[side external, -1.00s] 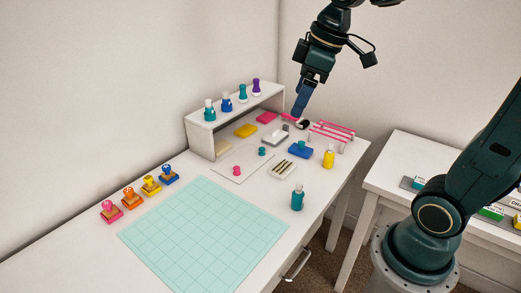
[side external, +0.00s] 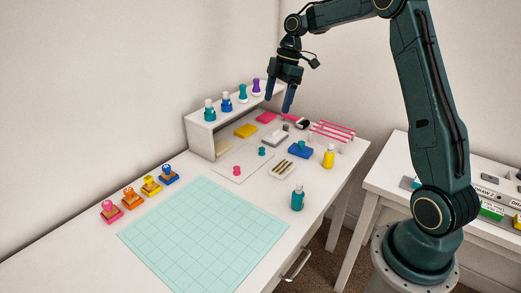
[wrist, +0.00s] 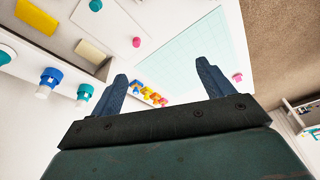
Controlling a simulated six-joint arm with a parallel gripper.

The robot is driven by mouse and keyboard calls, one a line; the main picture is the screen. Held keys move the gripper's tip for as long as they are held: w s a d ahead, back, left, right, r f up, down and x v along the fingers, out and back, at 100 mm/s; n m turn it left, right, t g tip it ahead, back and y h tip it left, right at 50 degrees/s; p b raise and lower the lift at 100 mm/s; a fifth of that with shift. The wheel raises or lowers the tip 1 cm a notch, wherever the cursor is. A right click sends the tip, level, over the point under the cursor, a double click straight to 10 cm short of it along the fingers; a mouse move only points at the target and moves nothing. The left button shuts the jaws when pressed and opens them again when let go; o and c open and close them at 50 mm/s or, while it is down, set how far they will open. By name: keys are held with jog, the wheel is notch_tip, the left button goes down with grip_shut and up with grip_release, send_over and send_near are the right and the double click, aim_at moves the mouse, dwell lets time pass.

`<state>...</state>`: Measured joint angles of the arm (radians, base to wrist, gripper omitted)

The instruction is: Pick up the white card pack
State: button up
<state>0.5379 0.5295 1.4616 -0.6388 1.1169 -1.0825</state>
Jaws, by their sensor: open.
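I cannot tell for sure which item is the white card pack. A small white-and-grey block (side external: 274,137) lies flat on the desk in front of the shelf. A white case with dark and gold strips (side external: 283,169) lies nearer. On the right-hand table, a small white-and-dark item (side external: 489,179) lies behind a green-and-white box (side external: 491,211), partly cut off by my arm. My gripper (side external: 279,96) is open and empty, pointing down above the desk near the shelf's right end. In the wrist view its two blue fingers (wrist: 163,83) are spread with nothing between them.
Several stamps (side external: 130,197) line the left. The gridded mat (side external: 205,236) is bare.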

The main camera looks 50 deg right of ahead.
jog(key=d+f+n+g+y, duration=0.1)
jog(key=d+f+n, duration=0.4)
jog(key=d+f, duration=0.7)
notch_tip(320, 180, down, 3)
jog(key=shift+w+f+y, duration=0.1)
jog(key=shift+w+y, duration=0.1)
jog(key=shift+y, duration=0.2)
send_near(283, 167)
jog(key=shift+x, duration=1.45)
jog(key=shift+x, duration=2.55)
jog(key=shift+f, duration=0.15)
jog(key=c, duration=1.1)
